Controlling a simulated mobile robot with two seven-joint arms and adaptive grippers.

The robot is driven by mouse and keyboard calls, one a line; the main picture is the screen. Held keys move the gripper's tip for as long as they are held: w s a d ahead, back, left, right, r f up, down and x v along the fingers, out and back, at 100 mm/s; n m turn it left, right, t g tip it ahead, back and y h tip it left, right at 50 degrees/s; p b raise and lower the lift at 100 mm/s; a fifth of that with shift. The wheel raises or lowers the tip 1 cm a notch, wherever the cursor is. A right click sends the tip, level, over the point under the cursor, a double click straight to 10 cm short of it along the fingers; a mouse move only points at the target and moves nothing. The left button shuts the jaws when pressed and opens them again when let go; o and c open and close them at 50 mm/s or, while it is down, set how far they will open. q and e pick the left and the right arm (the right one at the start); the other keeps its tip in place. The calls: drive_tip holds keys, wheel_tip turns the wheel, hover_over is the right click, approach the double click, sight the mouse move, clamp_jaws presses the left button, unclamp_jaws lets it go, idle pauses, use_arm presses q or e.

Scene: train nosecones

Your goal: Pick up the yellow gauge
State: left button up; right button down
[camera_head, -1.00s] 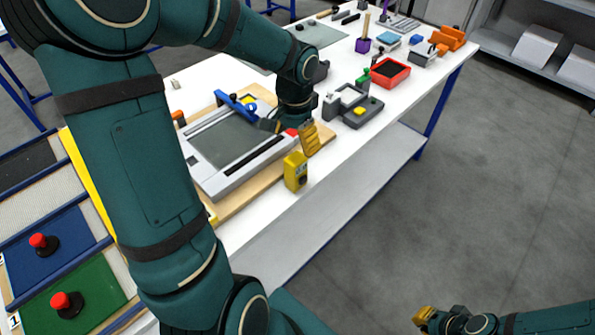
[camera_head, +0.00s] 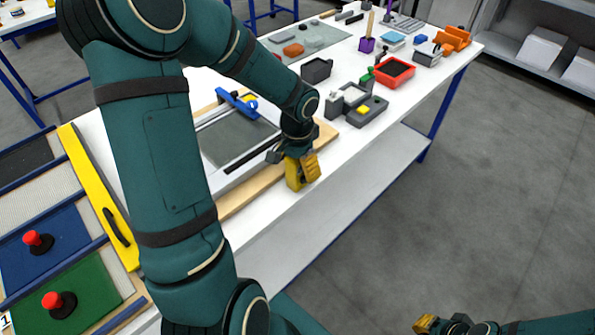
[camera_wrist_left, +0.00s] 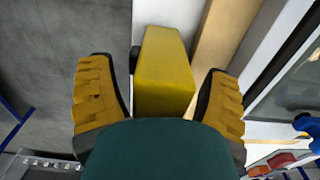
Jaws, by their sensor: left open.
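The yellow gauge (camera_head: 292,174) stands upright near the front edge of the white table, partly hidden behind my left gripper in the head view. In the left wrist view the gauge (camera_wrist_left: 165,75) lies between the two yellow ribbed fingers. My left gripper (camera_head: 303,168) is open around it, with a gap showing on each side in the left wrist view (camera_wrist_left: 160,100). My right gripper (camera_head: 425,323) is low at the bottom right, over the floor and away from the table; its finger opening is too small to tell.
A grey framed panel on a wooden board (camera_head: 248,191) lies just left of the gauge. A dark grey device with a yellow button (camera_head: 364,109) and a red tray (camera_head: 381,84) stand farther along the table.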

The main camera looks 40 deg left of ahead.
use_arm(q)
clamp_jaws()
